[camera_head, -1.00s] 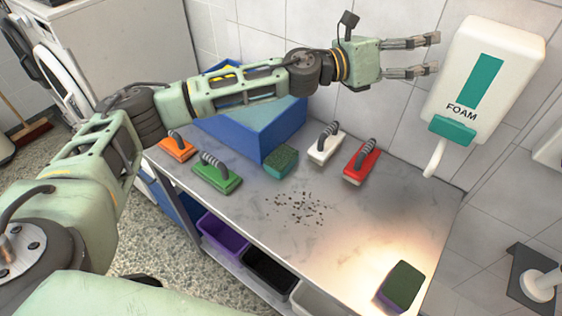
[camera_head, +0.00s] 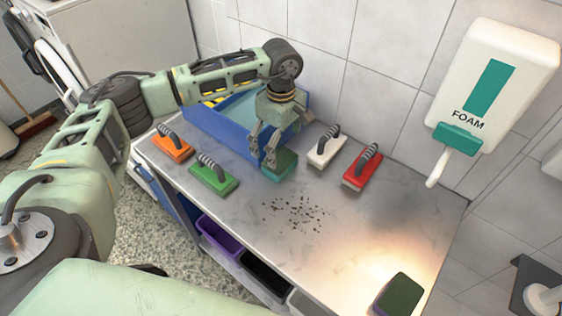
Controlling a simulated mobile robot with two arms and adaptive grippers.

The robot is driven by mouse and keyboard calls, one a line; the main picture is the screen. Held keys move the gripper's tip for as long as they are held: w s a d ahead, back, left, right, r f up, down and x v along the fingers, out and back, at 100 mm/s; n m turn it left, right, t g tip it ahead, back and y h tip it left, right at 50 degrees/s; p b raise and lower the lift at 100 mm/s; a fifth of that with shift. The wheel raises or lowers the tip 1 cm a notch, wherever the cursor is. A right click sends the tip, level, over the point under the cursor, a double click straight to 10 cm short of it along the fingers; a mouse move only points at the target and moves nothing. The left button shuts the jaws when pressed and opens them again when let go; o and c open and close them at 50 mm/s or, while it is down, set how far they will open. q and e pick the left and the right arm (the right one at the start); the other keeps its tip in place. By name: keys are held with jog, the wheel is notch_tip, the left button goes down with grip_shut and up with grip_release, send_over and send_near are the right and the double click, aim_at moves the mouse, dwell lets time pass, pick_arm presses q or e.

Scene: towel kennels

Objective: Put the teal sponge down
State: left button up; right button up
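The teal sponge (camera_head: 283,167) rests on the grey worktop (camera_head: 225,238), in front of the blue bin. My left gripper (camera_head: 262,157) points down at the sponge's left end, with its two fingers apart. The fingers and wrist hide part of the sponge. I cannot tell whether a finger touches it. My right gripper is not in view.
An orange brush (camera_head: 170,147) and a green brush (camera_head: 213,180) lie left; a white brush (camera_head: 326,151) and a red brush (camera_head: 361,170) lie right. The blue bin (camera_head: 222,132) stands behind. Dark crumbs (camera_head: 297,212) lie mid-table. A green-and-purple sponge (camera_head: 400,296) sits front right.

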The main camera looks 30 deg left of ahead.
aim_at(280, 159)
pick_arm(q)
notch_tip(280, 159, down, 6)
jog(key=p, duration=0.3)
jog(key=shift+a+f, duration=0.1)
jog(key=shift+f, duration=0.3)
jog(key=c, duration=0.9)
jog(key=shift+r, duration=0.1)
jog(key=shift+r+b, duration=0.45)
jog(key=shift+r, duration=0.1)
notch_tip(280, 159, up, 3)
jog(key=shift+f+b, duration=0.1)
jog(key=shift+b, duration=0.7)
jog(key=s+d+r+b, duration=0.1)
jog(key=d+r+b, duration=0.4)
jog(key=d, duration=0.6)
jog(key=s+a+r+m+p, duration=0.1)
jog(key=s+a+m, duration=0.2)
jog(key=s+m, duration=1.2)
jog(key=shift+s+r+m, duration=0.3)
jog(key=shift+s+m, duration=0.1)
jog(key=shift+s, duration=0.55)
